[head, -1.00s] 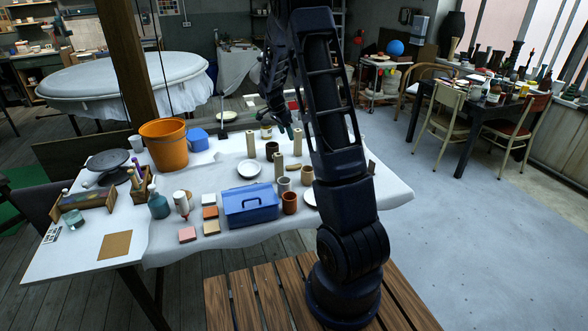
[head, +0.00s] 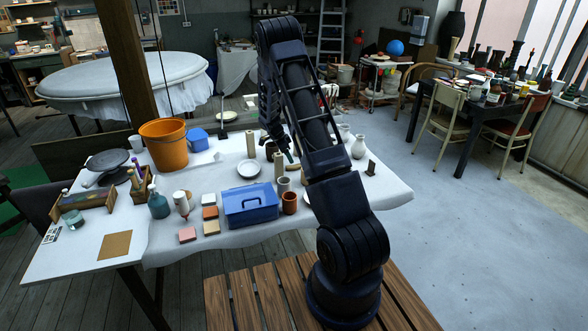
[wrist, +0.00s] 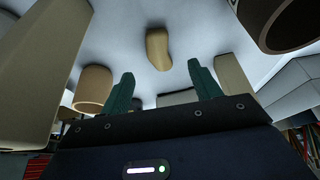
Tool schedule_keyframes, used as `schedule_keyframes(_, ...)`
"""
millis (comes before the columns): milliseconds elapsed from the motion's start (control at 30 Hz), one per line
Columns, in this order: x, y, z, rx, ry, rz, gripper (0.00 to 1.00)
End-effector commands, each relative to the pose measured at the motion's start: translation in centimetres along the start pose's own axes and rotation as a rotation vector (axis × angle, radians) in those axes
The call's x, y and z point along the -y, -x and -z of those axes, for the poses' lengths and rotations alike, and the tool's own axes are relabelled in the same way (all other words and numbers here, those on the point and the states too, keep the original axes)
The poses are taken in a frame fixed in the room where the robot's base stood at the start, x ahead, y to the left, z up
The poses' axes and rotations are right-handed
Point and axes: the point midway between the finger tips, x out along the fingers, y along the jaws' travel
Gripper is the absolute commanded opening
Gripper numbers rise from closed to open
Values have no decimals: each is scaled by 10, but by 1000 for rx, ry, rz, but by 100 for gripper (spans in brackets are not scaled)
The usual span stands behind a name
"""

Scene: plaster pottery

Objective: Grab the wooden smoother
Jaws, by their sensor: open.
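The wooden smoother (wrist: 157,47), a small tan kidney-shaped piece, lies on the white cloth in the wrist view. It is beyond the fingertips of my gripper (wrist: 158,90), near the middle line between them. The two green fingers are spread apart with nothing between them touching either one. In the head view my gripper (head: 288,152) is low over the crowded part of the table.
A brown cup (wrist: 92,88) and a tall beige cylinder (wrist: 35,65) stand left in the wrist view. A dark-rimmed cup (wrist: 285,25) and a beige block (wrist: 232,74) stand right. A blue toolbox (head: 250,204) is at the table's front. White vases (head: 358,147) stand at right.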

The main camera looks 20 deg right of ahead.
Motion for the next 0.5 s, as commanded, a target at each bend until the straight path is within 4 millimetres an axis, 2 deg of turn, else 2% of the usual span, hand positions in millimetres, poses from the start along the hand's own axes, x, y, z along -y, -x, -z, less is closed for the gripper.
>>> schedule_keyframes(267, -1, -19, 0, 1, 1, -2, 63)
schedule_keyframes(500, -2, -51, 0, 1, 0, -2, 63)
